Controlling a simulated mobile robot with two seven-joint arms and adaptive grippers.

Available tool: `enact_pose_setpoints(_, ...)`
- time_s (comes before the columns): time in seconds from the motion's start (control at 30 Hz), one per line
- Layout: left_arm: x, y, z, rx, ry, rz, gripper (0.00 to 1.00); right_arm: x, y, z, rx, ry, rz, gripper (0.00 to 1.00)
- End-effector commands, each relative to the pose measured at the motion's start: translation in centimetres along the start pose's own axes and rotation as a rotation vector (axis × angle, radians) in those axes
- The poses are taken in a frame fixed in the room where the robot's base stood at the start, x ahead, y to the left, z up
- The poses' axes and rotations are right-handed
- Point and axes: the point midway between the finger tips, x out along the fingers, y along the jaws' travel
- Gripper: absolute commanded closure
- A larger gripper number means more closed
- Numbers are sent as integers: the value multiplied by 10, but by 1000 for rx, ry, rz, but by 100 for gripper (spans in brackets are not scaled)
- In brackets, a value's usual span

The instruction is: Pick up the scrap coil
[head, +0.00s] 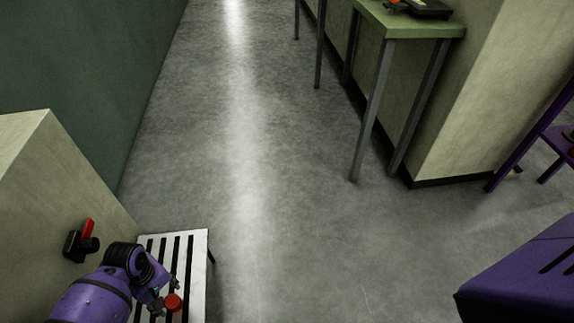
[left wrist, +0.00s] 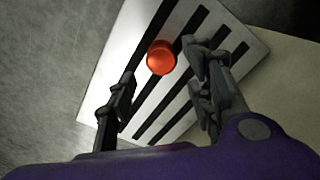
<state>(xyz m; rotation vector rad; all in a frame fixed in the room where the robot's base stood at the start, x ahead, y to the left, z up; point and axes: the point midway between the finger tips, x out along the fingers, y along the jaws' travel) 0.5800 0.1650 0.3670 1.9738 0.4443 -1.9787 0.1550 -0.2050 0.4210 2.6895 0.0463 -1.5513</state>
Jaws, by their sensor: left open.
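An orange-red round piece, which seems to be the scrap coil (head: 173,302), sits on a white slatted bench (head: 201,243) at the lower left of the head view. In the left wrist view the coil (left wrist: 160,57) shows between the lines of my two fingertips, on the slats of the bench (left wrist: 103,105). My left gripper (head: 162,301) is open and close to the coil. In the left wrist view the gripper (left wrist: 158,64) has its fingers apart on either side of the coil, with no clear contact. My right gripper is out of view.
A pale block (head: 45,165) with a red-handled black fitting (head: 82,242) stands left of the bench. A green-topped table (head: 425,27) with items on it stands at the upper right, beside a pale wall block (head: 465,110). The grey aisle floor (head: 270,190) is clear.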

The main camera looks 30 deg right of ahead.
Motion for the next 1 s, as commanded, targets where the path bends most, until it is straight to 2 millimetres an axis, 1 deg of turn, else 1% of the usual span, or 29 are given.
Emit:
enact_pose_setpoints(0.03,5,0,1,-8,-2,-2,52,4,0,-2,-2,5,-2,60)
enact_pose_setpoints(0.2,26,0,1,-9,-1,-1,52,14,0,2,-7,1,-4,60)
enact_pose_setpoints(0.33,36,1,0,-8,0,0,52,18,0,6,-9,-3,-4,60)
enact_pose_setpoints(0.5,62,4,-1,-7,0,-1,52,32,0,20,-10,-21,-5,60)
enact_pose_setpoints(0.6,76,4,0,-7,-1,-1,52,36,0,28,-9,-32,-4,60)
enact_pose_setpoints(0.67,79,4,-1,-7,0,1,52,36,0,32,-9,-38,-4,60)
enact_pose_setpoints(0.77,79,4,-1,-7,2,2,52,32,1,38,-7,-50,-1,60)
enact_pose_setpoints(0.87,77,5,-1,-7,3,2,52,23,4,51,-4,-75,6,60)
enact_pose_setpoints(0.9,77,5,-1,-7,3,2,55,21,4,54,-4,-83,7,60)
enact_pose_setpoints(1.0,77,5,-1,-7,2,2,68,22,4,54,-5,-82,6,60)
